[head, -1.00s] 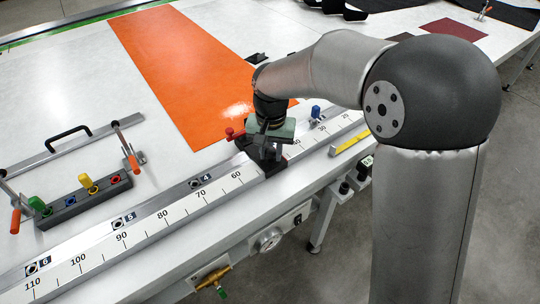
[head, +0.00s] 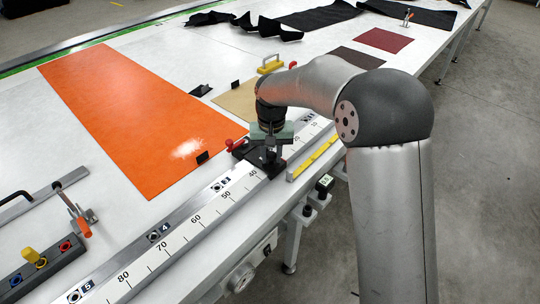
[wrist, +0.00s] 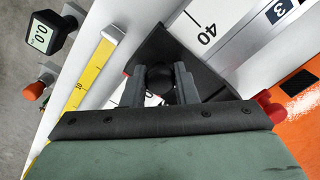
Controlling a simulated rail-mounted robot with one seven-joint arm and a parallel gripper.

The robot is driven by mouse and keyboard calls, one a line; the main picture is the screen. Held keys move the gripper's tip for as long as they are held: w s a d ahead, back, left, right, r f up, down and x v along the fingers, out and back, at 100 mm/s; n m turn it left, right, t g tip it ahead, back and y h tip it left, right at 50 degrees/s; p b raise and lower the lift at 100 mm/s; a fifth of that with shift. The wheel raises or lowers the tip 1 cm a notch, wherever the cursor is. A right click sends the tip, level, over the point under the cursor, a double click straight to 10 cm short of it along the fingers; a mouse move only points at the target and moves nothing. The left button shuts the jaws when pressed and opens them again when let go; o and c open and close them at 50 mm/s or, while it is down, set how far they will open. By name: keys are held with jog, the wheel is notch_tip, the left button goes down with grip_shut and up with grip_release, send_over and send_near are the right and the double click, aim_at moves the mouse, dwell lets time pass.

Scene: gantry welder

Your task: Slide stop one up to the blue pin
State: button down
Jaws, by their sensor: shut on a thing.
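Stop one, a black block (head: 256,158) with a red knob (head: 230,144), sits on the long steel rail (head: 190,205) just past the 40 mark. My gripper (head: 270,150) is over it. In the wrist view, the two fingers of my gripper (wrist: 161,86) are shut on the stop's round black knob (wrist: 160,76). The stop's dark plate (wrist: 185,62) lies across the scale beside the 40, and a red knob (wrist: 270,108) shows at the right. I cannot make out the blue pin now; my arm and gripper cover part of the rail beyond the stop.
A yellow ruler strip (head: 314,158) runs along the table edge, beside a small digital display (head: 325,183). An orange sheet (head: 135,120) lies left of the rail. A block with coloured pins (head: 40,268) and a clamp (head: 78,215) stand at near left.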

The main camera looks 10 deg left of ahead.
jog(key=shift+r, duration=0.1)
jog(key=c, duration=1.1)
grip_release()
jog(key=shift+c, duration=0.2)
notch_tip(320, 180, up, 17)
jog(key=shift+r+b, duration=0.2)
jog(key=shift+b, duration=0.2)
jog(key=s+d+f+m, duration=0.1)
jog(key=s+d+f, duration=0.1)
jog(key=s+d, duration=0.55)
jog(key=s+d+f, duration=0.2)
jog(key=s+d, duration=0.2)
jog(key=d, duration=0.6)
jog(key=s+d+f+m, duration=0.1)
jog(key=s+d+f, duration=0.3)
jog(key=s, duration=0.4)
jog(key=s+d+f, duration=0.5)
jog(key=s, duration=0.3)
jog(key=shift+d+f+m+t, duration=0.2)
jog(key=shift+m+t, duration=0.1)
jog(key=shift+m, duration=0.1)
